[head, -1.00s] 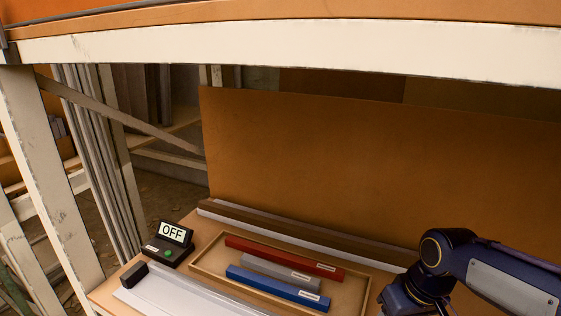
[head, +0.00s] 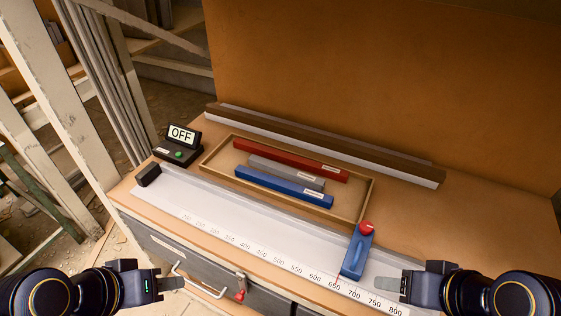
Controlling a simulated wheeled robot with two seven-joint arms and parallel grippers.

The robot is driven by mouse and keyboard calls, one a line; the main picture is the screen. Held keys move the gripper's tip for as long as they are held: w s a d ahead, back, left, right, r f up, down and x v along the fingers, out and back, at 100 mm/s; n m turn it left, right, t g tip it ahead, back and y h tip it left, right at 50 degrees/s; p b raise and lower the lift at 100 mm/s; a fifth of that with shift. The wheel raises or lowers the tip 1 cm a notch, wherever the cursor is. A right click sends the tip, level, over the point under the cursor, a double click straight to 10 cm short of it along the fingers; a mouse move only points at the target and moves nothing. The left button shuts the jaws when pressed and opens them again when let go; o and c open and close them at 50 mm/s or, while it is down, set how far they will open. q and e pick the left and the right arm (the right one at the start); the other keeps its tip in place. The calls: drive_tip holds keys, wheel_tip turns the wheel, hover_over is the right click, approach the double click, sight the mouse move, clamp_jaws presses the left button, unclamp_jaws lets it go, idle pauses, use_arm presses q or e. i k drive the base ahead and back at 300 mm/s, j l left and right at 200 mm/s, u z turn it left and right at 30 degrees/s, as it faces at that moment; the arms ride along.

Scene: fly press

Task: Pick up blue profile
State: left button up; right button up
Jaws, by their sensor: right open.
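The blue profile (head: 284,187) is a long bar with a white label near its right end. It lies in a shallow wooden tray (head: 366,200) on the bench, in front of a grey profile (head: 286,172) and a red profile (head: 291,160). My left gripper (head: 172,283) is at the lower left, in front of the bench and well apart from the blue profile; its finger gap is hidden by the side-on view. My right gripper (head: 388,284) is at the lower right, near the ruler's right end, open and holding nothing.
A metal ruler rail (head: 235,226) runs along the bench front, with a black end block (head: 148,174) and a blue stop with a red knob (head: 357,252). A black box reading OFF (head: 180,142) stands left of the tray. A long brown-and-white fence (head: 320,143) lies behind it.

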sight(321, 199)
drive_tip(key=i+j, duration=0.1)
drive_tip(key=j, duration=0.25)
drive_tip(key=i+j, duration=0.15)
drive_tip(key=j, duration=0.2)
drive_tip(key=i+j, duration=0.1)
drive_tip(key=j, duration=0.25)
drive_tip(key=i+j+u, duration=0.1)
drive_tip(key=j, duration=0.25)
drive_tip(key=i+j, duration=0.15)
drive_tip(key=j, duration=0.2)
